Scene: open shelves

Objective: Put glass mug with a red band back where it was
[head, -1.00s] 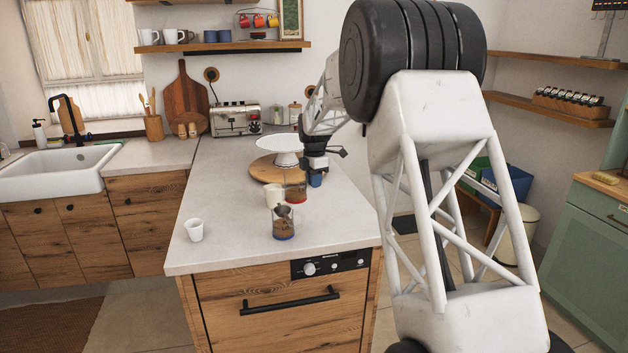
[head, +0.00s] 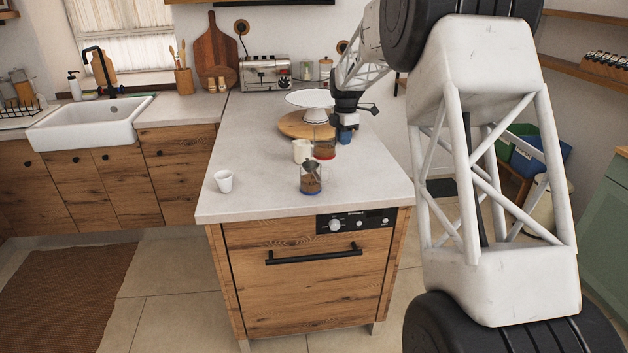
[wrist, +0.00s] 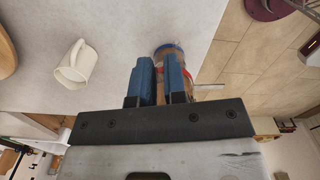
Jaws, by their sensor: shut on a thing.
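The glass mug with a red band (head: 324,150) is near the middle of the counter, with brown contents. My gripper (head: 340,134), with blue fingers, is shut on it from above. In the wrist view, part of its red band (wrist: 187,73) shows by the right finger; the fingers (wrist: 158,66) hide much of it. Whether its base touches the counter I cannot tell. A similar glass with a blue band (head: 310,180) stands in front of it, and its blue rim also shows in the wrist view (wrist: 168,46).
A cream mug (head: 301,151) stands close to the left of the red-banded mug. A white cup (head: 223,182) is at the counter's left front. A white cake stand (head: 309,98) on a round wooden board (head: 292,126) is behind. The counter's left middle is clear.

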